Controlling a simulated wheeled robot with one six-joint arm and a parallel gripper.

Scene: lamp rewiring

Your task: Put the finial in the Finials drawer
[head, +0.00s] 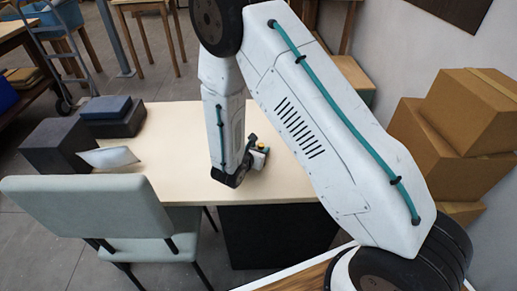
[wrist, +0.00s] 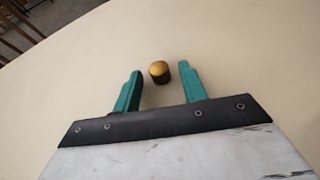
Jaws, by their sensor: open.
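The finial, a small brass-coloured knob (wrist: 159,72), stands on the pale tabletop in the wrist view. My gripper (wrist: 160,76) is open, with its two green fingers apart on either side of the finial. No drawer labelled Finials can be made out.
The pale table (head: 175,125) is mostly clear. Dark boxes (head: 58,146) and a blue box (head: 106,107) are at its left, near a tilted white sheet (head: 108,157). A grey chair (head: 85,205) stands in front. A dark block (head: 275,238) is under the table. Cardboard boxes (head: 430,150) are stacked right.

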